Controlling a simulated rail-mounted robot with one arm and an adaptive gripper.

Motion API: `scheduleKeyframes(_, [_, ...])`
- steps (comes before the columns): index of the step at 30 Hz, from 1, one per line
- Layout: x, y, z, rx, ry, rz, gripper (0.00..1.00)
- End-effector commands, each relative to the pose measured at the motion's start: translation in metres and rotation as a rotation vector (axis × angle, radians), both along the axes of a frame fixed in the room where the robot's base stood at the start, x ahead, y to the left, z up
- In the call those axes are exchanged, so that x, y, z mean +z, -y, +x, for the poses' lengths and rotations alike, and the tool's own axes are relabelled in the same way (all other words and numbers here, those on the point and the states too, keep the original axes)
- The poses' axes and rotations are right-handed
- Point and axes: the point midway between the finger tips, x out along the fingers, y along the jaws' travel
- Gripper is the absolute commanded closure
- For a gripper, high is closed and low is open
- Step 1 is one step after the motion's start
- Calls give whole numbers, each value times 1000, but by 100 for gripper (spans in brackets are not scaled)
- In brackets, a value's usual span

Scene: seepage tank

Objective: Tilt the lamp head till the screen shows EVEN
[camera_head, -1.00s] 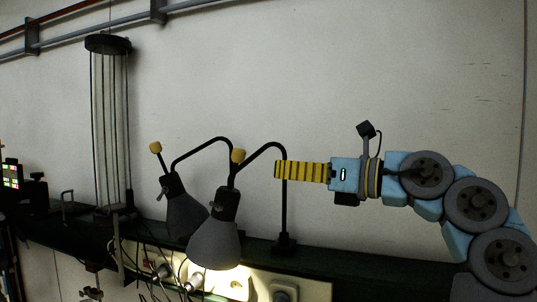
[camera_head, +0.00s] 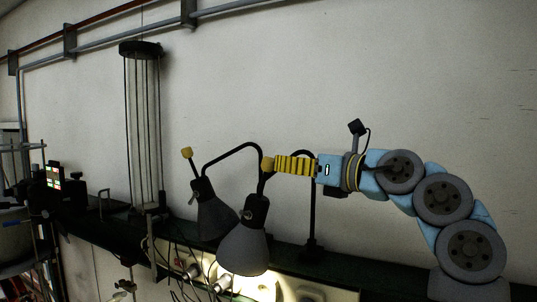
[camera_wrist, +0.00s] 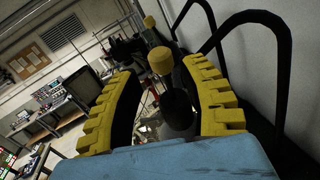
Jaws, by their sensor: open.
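Two lamps with grey cone heads hang on black bent arms: a front lamp head (camera_head: 243,248) and a rear lamp head (camera_head: 215,218). Each has a short handle with a yellow knob: the front knob (camera_head: 267,164) and the rear knob (camera_head: 187,153). My gripper (camera_head: 277,164) is level with the front knob, at its right. In the wrist view my gripper (camera_wrist: 157,72) is open, with the nearer yellow knob (camera_wrist: 160,60) showing between its fingertips; contact cannot be told. A small screen (camera_head: 54,176) at far left shows coloured blocks; no word is readable.
A tall column of clear tubes (camera_head: 143,125) stands left of the lamps on a dark green bench (camera_head: 101,235). Cables hang below the lamps. The black lamp arm (camera_wrist: 262,22) passes close to the right finger in the wrist view.

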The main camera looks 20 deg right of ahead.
Motion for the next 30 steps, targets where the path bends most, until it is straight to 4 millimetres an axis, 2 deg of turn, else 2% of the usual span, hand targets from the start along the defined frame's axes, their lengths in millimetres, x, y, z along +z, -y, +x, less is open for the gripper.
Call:
scheduleKeyframes(3, [3, -10, 18, 2, -2, 0, 58])
scheduleKeyframes(10, [2, -24, 43, 2, 1, -1, 58])
scheduleKeyframes(15, [0, -28, 51, 0, 0, -1, 58])
scheduleKeyframes(24, [0, -28, 52, 0, 0, -1, 57])
scheduleKeyframes(28, [0, -28, 52, 0, 0, -1, 94])
scheduleKeyframes(29, [0, -28, 52, 0, 0, -1, 100])
scheduleKeyframes(30, [0, -28, 52, 0, 0, -1, 100])
